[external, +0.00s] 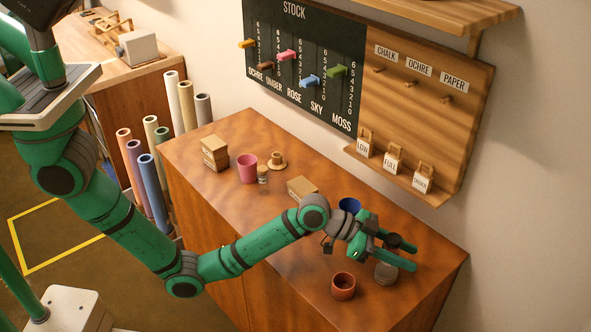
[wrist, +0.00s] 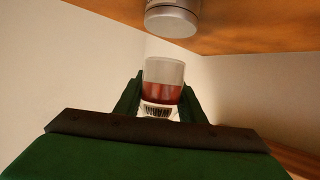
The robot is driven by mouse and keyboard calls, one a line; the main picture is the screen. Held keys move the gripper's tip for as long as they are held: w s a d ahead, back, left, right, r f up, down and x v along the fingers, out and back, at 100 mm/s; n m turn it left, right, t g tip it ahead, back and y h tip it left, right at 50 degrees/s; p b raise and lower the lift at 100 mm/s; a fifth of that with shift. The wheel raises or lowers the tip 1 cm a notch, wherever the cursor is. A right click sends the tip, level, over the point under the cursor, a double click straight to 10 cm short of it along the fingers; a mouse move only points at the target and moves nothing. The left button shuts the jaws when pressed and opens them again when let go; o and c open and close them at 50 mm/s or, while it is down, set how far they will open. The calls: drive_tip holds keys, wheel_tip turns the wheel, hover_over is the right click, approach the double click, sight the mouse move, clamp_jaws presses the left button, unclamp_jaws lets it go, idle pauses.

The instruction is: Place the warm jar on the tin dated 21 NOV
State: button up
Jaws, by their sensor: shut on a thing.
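My gripper (external: 396,250) is over the right end of the table, and its fingers (wrist: 160,92) are shut on the warm jar (wrist: 164,72). The jar is clear glass with red contents and a white label reading WARM, which appears upside down in the wrist view. A grey round tin (external: 386,272) stands on the table by my fingers. It also shows in the wrist view (wrist: 172,21), apart from the jar in the picture. No date is readable on it. In the external view a dark round shape shows between the fingers, and the jar's glass is not clear there.
A terracotta cup (external: 343,287) stands left of the tin and a blue cup (external: 349,205) behind my wrist. A cardboard box (external: 302,187), pink cup (external: 247,169), small jar (external: 262,175) and more boxes (external: 215,153) stand further left. The table's right edge is close to the tin.

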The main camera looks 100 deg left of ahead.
drive_tip(key=shift+w+f, duration=0.15)
drive_tip(key=shift+f, duration=1.5)
drive_tip(key=shift+f, duration=0.1)
drive_tip(key=o, duration=1.1)
drive_tip(key=v, duration=1.2)
